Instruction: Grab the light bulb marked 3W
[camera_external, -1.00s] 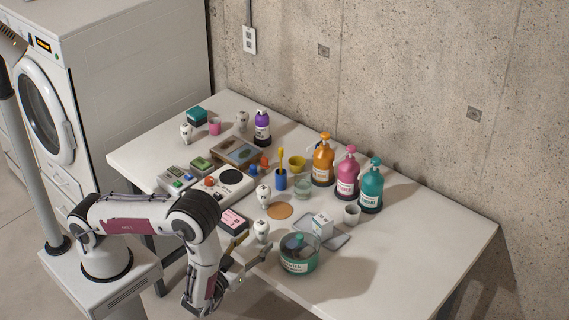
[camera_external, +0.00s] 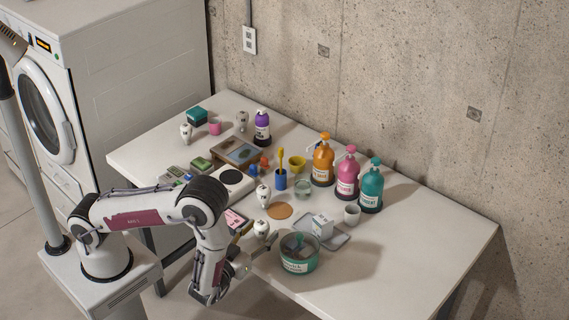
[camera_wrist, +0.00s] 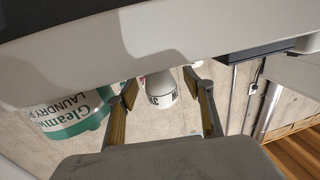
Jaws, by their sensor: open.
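A white light bulb (camera_external: 261,229) stands near the table's front edge, just beyond my gripper (camera_external: 266,247). In the wrist view, a white bulb (camera_wrist: 161,90) with dark lettering shows between the fingertips of my gripper (camera_wrist: 160,86). A character like a 3 shows at its left, but the full marking is not readable. My gripper is open, with a finger on each side of the bulb and gaps between.
A green-labelled laundry tub (camera_external: 298,257) stands close right of my gripper; it is at the left in the wrist view (camera_wrist: 72,116). A pink-topped box (camera_external: 237,219) is left of the near bulb. A small white box (camera_external: 322,226) stands behind the tub. Pump bottles (camera_external: 346,175) line the back.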

